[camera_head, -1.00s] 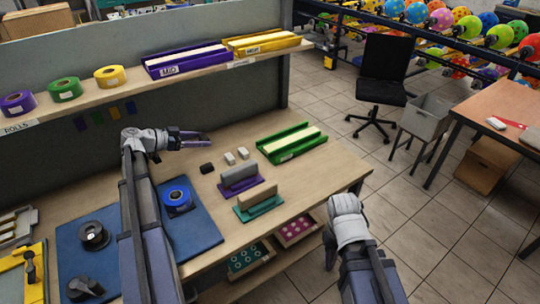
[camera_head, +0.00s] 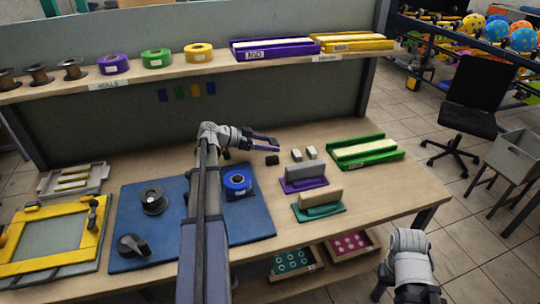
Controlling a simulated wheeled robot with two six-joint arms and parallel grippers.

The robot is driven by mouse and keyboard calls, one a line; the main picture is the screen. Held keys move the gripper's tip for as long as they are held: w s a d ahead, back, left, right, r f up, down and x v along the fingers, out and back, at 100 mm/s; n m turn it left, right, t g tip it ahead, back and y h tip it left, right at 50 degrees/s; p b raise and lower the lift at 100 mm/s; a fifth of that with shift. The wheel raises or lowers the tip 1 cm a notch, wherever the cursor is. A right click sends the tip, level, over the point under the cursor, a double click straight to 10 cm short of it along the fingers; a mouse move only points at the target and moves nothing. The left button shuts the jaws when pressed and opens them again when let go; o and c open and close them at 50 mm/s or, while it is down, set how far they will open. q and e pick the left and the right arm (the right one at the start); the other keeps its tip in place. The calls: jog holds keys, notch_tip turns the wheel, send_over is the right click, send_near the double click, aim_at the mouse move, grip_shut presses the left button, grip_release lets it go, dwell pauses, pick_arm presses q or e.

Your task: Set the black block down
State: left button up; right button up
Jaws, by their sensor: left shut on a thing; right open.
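My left gripper (camera_head: 266,143) reaches in from the left over the back of the workbench, fingers pointing right. It is shut on the black block, whose outline is hard to tell from the dark fingers. A small dark block (camera_head: 272,160) shows just below the fingertips in the picture, left of two pale blocks (camera_head: 303,154); I see a narrow gap between it and the fingers. My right gripper (camera_head: 405,292) is at the lower right, off the bench's front edge, open and pointing down; its fingers are mostly hidden or cut off.
The purple stand (camera_head: 303,184) and teal stand (camera_head: 319,211) hold upright bars in front of the blocks. A green tray (camera_head: 366,152) lies to the right. A blue mat (camera_head: 257,222) with spools is at left. A shelf (camera_head: 205,68) runs behind; bare bench lies right of the teal stand.

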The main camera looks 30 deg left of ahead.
aim_at(270, 158)
pick_arm(q)
jog(key=shift+f+b, duration=1.55)
jog(key=shift+f, duration=0.2)
jog(key=shift+f, duration=0.1)
